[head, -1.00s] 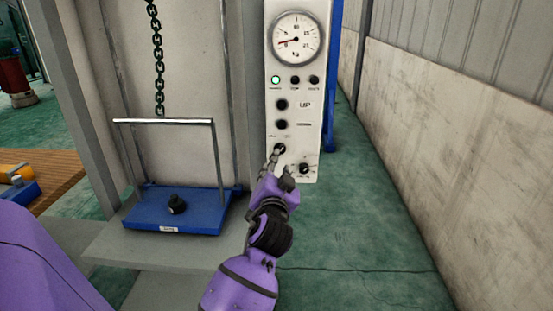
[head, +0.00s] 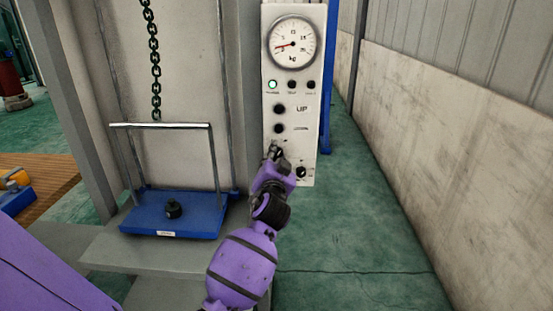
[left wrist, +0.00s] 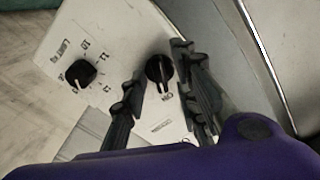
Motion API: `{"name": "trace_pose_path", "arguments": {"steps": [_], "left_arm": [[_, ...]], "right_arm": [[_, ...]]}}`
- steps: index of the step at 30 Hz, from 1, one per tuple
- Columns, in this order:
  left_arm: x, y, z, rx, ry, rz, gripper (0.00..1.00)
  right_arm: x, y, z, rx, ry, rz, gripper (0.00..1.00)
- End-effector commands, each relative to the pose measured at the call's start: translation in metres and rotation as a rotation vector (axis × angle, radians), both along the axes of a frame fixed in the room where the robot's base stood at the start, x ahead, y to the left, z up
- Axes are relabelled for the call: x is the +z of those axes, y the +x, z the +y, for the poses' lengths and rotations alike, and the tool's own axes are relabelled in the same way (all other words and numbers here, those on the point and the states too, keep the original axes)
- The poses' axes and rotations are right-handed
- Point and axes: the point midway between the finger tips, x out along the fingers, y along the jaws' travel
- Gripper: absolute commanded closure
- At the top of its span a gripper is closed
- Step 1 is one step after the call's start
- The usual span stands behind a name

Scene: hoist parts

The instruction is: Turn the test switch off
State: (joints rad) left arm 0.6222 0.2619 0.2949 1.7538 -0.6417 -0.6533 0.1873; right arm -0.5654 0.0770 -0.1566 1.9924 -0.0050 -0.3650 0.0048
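The test switch is a black rotary knob (left wrist: 159,70) with a pale pointer mark on the white control panel (left wrist: 115,30) in the left wrist view. Its pointer appears to face the printed ON label (left wrist: 168,97). My left gripper (head: 274,156) is at the lower part of the panel in the head view and mostly hides the switch there. In the left wrist view its two dark fingers are apart, one on each side of the knob, with gaps visible. I cannot tell whether either finger touches it. My right gripper is not in view.
A numbered limit knob (left wrist: 80,73) sits beside the switch. Above are two black buttons, a lit lamp (head: 272,84) and a round gauge (head: 293,43). A blue platform (head: 190,222) bearing a black weight stands left, below a chain (head: 153,60). Floor to the right is clear.

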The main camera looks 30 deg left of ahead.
Motion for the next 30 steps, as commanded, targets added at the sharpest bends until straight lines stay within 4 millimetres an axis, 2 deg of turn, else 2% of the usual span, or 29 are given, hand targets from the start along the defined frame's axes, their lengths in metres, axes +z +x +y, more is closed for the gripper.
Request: {"name": "trace_pose_path", "arguments": {"steps": [1, 5, 6, 20, 30], "left_arm": [[-0.0001, -0.0001, -0.0001, 0.0, 0.0, 0.0, 0.82], [-0.0002, -0.0002, -0.0001, 0.0, 0.0, 0.0, 0.99], [-0.0002, -0.0002, -0.0001, 0.0, 0.0, 0.001, 1.0], [-0.0007, -0.0002, -0.0004, 0.001, -0.057, -0.033, 1.0], [-0.0009, -0.0001, -0.0007, 0.001, -0.276, -0.166, 1.0]], "right_arm": [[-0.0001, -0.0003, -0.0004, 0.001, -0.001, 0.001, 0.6], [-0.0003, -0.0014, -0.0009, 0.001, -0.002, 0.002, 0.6], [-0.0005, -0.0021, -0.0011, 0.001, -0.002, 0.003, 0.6], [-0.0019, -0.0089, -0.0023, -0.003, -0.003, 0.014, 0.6], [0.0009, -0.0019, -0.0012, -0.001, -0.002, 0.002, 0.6]]}}
